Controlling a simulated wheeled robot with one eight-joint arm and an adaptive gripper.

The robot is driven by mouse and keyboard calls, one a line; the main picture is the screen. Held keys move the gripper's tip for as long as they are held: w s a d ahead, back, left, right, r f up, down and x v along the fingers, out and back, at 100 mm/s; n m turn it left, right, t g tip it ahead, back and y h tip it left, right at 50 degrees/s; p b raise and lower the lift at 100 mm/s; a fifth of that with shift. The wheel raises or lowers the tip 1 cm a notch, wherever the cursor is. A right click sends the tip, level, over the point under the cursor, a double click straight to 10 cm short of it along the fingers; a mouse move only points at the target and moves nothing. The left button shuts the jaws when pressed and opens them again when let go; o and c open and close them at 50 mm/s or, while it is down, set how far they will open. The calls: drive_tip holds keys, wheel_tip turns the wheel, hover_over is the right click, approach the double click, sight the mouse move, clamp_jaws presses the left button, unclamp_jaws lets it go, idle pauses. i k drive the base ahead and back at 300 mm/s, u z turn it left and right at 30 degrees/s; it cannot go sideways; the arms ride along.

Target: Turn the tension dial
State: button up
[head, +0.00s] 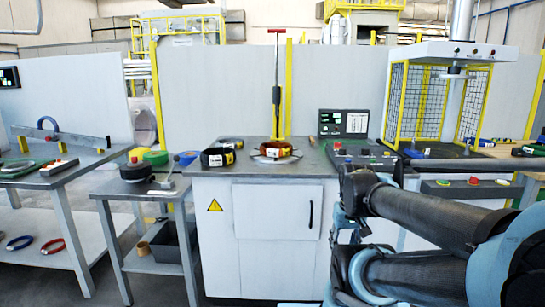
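I cannot pick out the tension dial for certain. A dark control console (362,154) with small buttons, including a red one (337,146), sits at the right of the grey-topped cabinet, with a small screen unit (343,123) behind it. Another control box (470,183) with a red button is on the front of the caged machine. These controls are too small to read. My arm (430,217) folds in from the lower right, in front of the caged machine. My gripper does not show.
A small table (140,188) and a bench (40,180) with tools stand left. A yellow-framed mesh cage (400,98) surrounds a press at right.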

sight(342, 151)
drive_tip(key=u, duration=0.05)
drive_tip(key=k, duration=1.1)
drive_tip(key=z, duration=0.45)
drive_tip(key=i, duration=1.4)
drive_tip(key=u, duration=0.4)
